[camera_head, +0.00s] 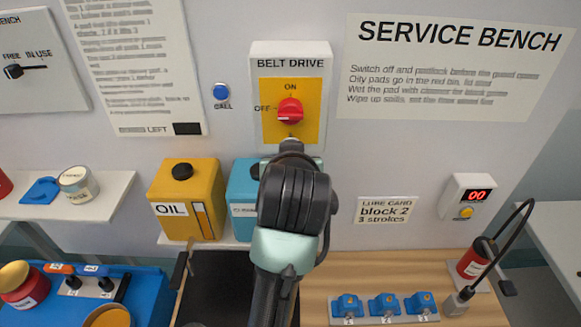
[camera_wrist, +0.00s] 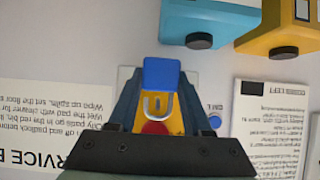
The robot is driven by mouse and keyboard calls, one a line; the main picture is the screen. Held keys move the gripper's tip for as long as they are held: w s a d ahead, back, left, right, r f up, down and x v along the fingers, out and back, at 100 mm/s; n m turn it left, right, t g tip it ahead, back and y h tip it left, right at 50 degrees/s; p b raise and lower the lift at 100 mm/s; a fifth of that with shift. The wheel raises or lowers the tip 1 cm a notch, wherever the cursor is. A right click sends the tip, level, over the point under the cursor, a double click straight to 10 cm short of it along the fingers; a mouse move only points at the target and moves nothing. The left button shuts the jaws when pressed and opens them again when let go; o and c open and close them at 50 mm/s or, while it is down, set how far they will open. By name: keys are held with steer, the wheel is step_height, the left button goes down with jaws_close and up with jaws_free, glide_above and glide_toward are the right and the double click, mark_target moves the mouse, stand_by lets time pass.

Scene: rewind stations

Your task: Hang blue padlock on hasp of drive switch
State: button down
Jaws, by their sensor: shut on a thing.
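The drive switch (camera_head: 265,95) is a white box marked BELT DRIVE on the wall, with a yellow plate and a red knob (camera_head: 290,111). ON is printed above the knob and OFF to its left. My gripper (camera_wrist: 160,100) is shut on the blue padlock (camera_wrist: 161,74), whose body and grey shackle (camera_wrist: 157,105) show between the fingers in the wrist view. The shackle points towards the red knob (camera_wrist: 155,128) and overlaps the yellow plate. In the head view my arm stands just below the switch and hides the padlock. I cannot make out the hasp or whether the shackle touches it.
A yellow oil can (camera_head: 187,200) and a teal can (camera_head: 243,190) stand on a shelf below left of the switch. A blue call button (camera_head: 221,92) is left of it. Blue blocks (camera_head: 385,306) sit on the wooden bench. The wall right of the switch is flat.

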steer(key=shift+w+f, duration=0.1)
steer(key=shift+w, duration=0.4)
steer(key=shift+w+f, duration=0.4)
steer(key=shift+w, duration=0.2)
steer(key=shift+c, duration=1.3)
jaws_free()
